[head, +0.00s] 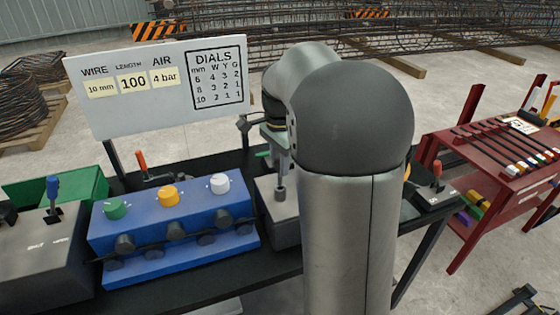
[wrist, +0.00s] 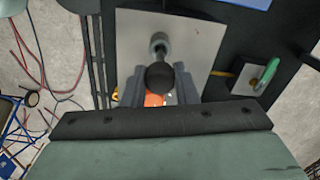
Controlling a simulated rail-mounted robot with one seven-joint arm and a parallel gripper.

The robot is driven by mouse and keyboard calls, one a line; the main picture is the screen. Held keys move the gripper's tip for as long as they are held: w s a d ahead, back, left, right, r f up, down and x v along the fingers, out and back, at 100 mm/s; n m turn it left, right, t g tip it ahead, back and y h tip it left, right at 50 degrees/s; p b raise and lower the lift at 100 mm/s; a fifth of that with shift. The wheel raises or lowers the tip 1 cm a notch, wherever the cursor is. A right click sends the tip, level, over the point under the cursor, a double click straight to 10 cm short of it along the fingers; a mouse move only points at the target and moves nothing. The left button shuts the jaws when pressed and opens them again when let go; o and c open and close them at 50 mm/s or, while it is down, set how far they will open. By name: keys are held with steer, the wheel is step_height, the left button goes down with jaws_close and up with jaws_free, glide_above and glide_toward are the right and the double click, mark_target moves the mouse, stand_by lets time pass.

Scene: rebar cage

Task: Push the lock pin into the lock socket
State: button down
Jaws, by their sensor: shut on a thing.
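My gripper (wrist: 158,92) is shut on a dark round knob (wrist: 160,76), which looks like the top of the lock pin. The knob sits between the two grey fingers in the wrist view. Just above it in that view is a silver round collar (wrist: 158,42) on the grey block, apparently the lock socket. In the head view, a grey upright cylinder (head: 281,190) stands on the grey block (head: 277,228) below my gripper (head: 279,160). My arm hides part of this area. How deep the pin sits cannot be told.
A blue panel (head: 172,245) with green, orange and white dials stands left of the block. A box with a green handle (wrist: 267,72) is right of the block in the wrist view. A white sign (head: 150,85) stands behind. A red rack (head: 500,150) is at the right.

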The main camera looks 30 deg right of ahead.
mark_target(280, 184)
steer(key=shift+f+b, duration=1.55)
steer(key=shift+f, duration=0.85)
steer(key=c, duration=1.1)
jaws_free()
steer(key=shift+o, duration=0.2)
steer(key=shift+r, duration=0.15)
step_height(280, 184, up, 17)
steer(key=shift+r, duration=0.1)
steer(key=s+a+f+n, duration=0.7)
steer(key=s+f+n, duration=0.1)
steer(key=s+f, duration=0.3)
steer(key=s+a+f+n, duration=0.7)
steer(key=s+f+n, duration=0.2)
steer(key=s+f, duration=0.2)
steer(key=shift+s+a+f+t, duration=0.15)
steer(key=shift+s+f+t, duration=0.1)
steer(key=shift+t, duration=0.05)
